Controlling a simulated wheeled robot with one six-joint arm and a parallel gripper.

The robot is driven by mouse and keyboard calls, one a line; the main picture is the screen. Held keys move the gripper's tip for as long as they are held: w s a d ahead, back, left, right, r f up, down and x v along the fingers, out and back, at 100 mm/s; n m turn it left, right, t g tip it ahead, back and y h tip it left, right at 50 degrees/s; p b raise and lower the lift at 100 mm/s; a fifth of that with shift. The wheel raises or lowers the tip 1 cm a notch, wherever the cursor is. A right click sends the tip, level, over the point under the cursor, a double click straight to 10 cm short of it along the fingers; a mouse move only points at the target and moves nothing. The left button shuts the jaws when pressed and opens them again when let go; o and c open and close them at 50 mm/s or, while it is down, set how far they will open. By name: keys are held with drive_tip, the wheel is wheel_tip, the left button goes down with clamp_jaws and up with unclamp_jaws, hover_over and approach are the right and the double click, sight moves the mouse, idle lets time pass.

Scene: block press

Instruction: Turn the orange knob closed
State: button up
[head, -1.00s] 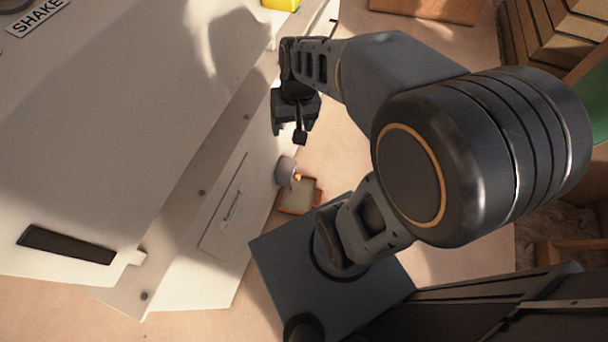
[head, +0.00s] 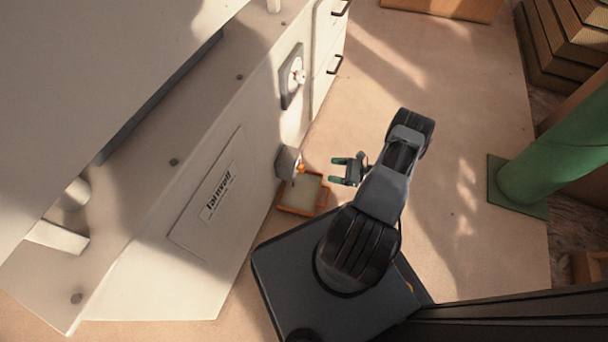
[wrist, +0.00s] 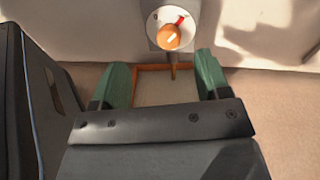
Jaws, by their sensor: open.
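The orange knob (wrist: 168,38) sits on a round pale dial with a red mark and a white mark, at the top of the wrist view. In the head view only a small orange bit of it (head: 300,170) shows on the grey housing (head: 288,162), low on the white cabinet front. My gripper (head: 336,170) is open and empty, to the right of the knob and apart from it, fingers pointing at it. In the wrist view its green fingers (wrist: 160,60) stand wide apart, with the knob ahead between their lines.
An orange-rimmed tray (head: 302,213) lies on the floor just below the knob. A second, white dial (head: 297,76) is further along the cabinet (head: 205,200). A green post (head: 545,165) stands at the right.

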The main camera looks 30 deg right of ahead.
sight(301, 168)
wheel_tip(301, 168, down, 5)
drive_tip(key=s+m+t+h+b, duration=0.1)
drive_tip(key=m+t, duration=0.2)
drive_tip(key=b+x, duration=0.3)
drive_tip(key=x, duration=0.9)
drive_tip(key=shift+w+a+f, duration=0.2)
drive_tip(key=shift+a+f, duration=0.2)
drive_tip(key=shift+f, duration=0.05)
drive_tip(key=c, duration=0.9)
